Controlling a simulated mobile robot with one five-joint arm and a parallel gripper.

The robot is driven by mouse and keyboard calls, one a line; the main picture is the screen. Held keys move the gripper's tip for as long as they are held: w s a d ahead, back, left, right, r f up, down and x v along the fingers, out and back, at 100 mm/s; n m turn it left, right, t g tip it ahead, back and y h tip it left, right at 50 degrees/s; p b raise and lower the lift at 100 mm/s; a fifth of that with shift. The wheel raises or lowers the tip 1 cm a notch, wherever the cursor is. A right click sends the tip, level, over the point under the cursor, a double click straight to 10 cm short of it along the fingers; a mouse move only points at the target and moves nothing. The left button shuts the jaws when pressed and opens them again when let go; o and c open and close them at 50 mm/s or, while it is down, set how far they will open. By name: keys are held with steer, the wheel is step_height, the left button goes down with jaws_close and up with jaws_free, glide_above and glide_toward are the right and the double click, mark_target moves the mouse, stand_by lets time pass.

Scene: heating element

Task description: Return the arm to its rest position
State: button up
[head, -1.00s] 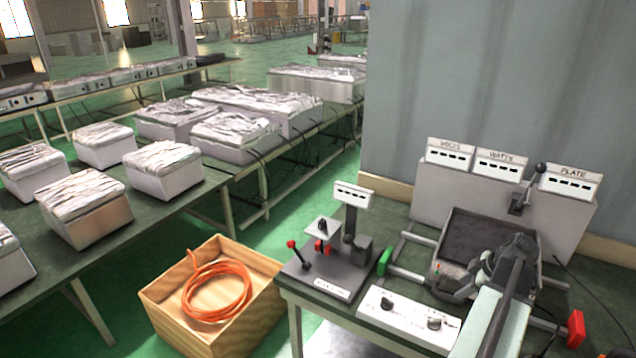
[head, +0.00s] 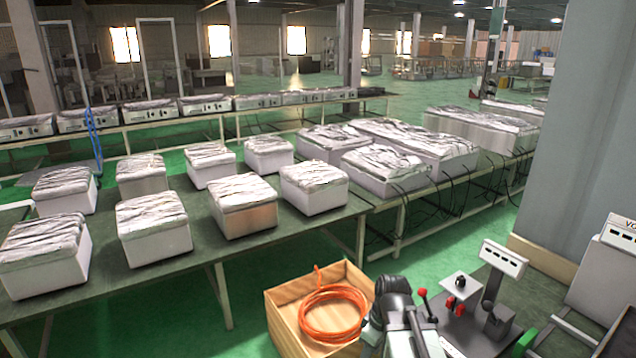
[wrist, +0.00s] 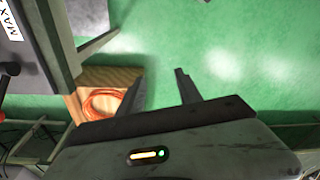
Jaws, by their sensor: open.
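My arm (head: 398,318) shows at the bottom of the head view, in front of the right edge of a wooden box. Its dark joint faces up and hides part of the box's side. My gripper (wrist: 165,72) shows in the wrist view with its two dark fingers spread apart and nothing between them. It is over green floor, and the wooden box is beyond its left finger. The fingertips cannot be made out in the head view.
The wooden box (head: 284,322) holds a coiled orange cable (head: 335,312). The control bench is at the lower right, with a small stand (head: 503,258) and a red-knobbed lever (head: 423,293). A long table (head: 285,236) carries several foil-topped white boxes. Green floor lies between.

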steer(key=s+m, duration=0.1)
steer(key=m, duration=0.2)
steer(key=s+d+m, duration=0.1)
steer(key=m, duration=0.2)
steer(key=m+h, duration=0.1)
steer(key=m, duration=0.2)
steer(key=shift+s+d+f+m+g, duration=0.1)
steer(key=shift+s+d+m+g, duration=0.2)
steer(key=shift+s+d+m, duration=0.1)
steer(key=shift+c, duration=0.5)
